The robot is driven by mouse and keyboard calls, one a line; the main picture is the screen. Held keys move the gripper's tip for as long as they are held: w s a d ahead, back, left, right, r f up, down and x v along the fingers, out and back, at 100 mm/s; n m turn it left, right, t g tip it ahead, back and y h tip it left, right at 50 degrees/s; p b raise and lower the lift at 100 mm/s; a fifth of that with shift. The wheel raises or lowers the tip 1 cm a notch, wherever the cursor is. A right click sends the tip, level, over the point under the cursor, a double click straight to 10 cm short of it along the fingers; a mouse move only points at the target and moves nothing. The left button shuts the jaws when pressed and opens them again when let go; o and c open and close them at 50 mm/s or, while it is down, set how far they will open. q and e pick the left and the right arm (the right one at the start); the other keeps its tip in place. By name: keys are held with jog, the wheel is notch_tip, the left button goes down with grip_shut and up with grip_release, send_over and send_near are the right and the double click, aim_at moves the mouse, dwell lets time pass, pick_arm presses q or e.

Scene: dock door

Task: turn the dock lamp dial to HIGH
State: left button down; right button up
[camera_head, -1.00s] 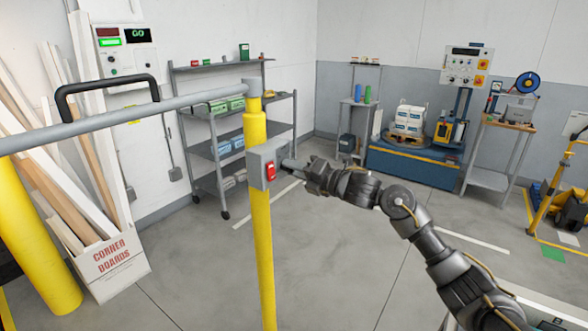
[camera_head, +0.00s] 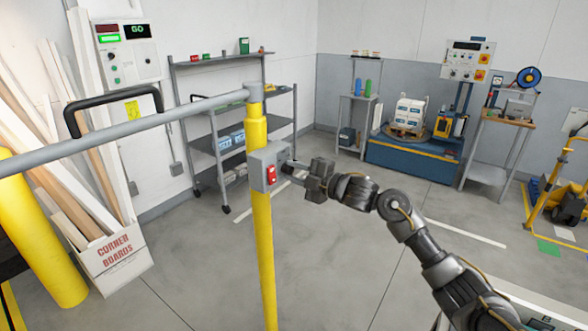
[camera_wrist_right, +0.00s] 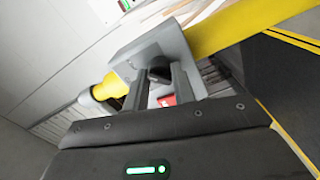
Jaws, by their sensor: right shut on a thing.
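A grey control box (camera_head: 268,166) is fixed to a yellow post, with a red switch (camera_head: 271,174) on its front face. My right gripper (camera_head: 289,167) reaches the box's right side from the right. In the right wrist view the box (camera_wrist_right: 150,50) lies straight ahead, and a dark round dial (camera_wrist_right: 160,70) sits between the two fingers of my right gripper (camera_wrist_right: 158,82). The fingers are shut on the dial. The dial's markings and pointer are hidden, so its setting cannot be read. The red switch (camera_wrist_right: 166,100) also shows there. My left gripper is not in view.
A grey bar (camera_head: 165,112) with a black handle (camera_head: 112,92) runs left from the post top. A carton of corner boards (camera_head: 115,258) stands at left, a shelf rack (camera_head: 215,145) behind. Floor to the right of the post (camera_head: 263,270) is open.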

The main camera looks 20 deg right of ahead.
jog(key=shift+m, duration=0.5)
jog(key=o, duration=1)
jog(key=b+v, duration=0.3)
jog(key=v, duration=0.8)
jog(key=shift+a, duration=0.15)
